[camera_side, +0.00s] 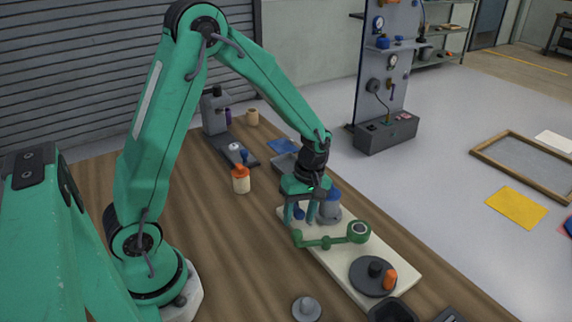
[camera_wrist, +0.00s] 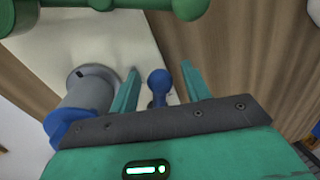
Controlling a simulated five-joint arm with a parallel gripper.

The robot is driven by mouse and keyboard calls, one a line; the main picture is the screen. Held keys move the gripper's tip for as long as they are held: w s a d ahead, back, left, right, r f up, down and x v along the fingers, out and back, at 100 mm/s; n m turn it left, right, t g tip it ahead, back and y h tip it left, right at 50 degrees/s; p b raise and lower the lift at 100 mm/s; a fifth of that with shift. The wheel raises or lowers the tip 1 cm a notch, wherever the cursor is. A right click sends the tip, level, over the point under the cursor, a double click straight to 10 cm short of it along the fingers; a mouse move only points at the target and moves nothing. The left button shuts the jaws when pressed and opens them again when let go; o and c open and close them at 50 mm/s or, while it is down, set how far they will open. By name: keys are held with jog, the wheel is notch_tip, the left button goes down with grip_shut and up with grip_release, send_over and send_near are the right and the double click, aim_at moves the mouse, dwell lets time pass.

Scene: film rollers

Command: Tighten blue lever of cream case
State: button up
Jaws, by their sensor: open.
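The cream case (camera_side: 400,268) is a long, flat, pale slab on the wooden bench; its top also shows in the wrist view (camera_wrist: 112,45). The blue lever (camera_wrist: 158,85), with a round knob, stands near the case's far end. In the side view, part of the blue lever (camera_side: 299,212) shows between my fingers. My gripper (camera_side: 299,221) is open and points down over that end. In the wrist view, the open fingers of my gripper (camera_wrist: 159,70) stand on either side of the lever, with gaps visible. The lever's lower part is hidden by the gripper body.
A grey cylinder with blue parts (camera_side: 330,209) stands close beside my gripper. A green arm with round ends (camera_side: 325,243) crosses the case. A dark disc with an orange knob (camera_side: 373,276) sits nearer the front. An orange-capped bottle (camera_side: 241,180) stands left; bench between is clear.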

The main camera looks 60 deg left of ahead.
grip_shut()
dwell(0.3)
jog(key=shift+s+a+m, duration=0.25)
jog(key=shift+s+m, duration=0.2)
jog(key=shift+m, duration=0.25)
jog(key=shift+s+a+m, duration=0.2)
jog(key=shift+s+m, duration=0.25)
jog(key=shift+m, duration=0.25)
grip_release()
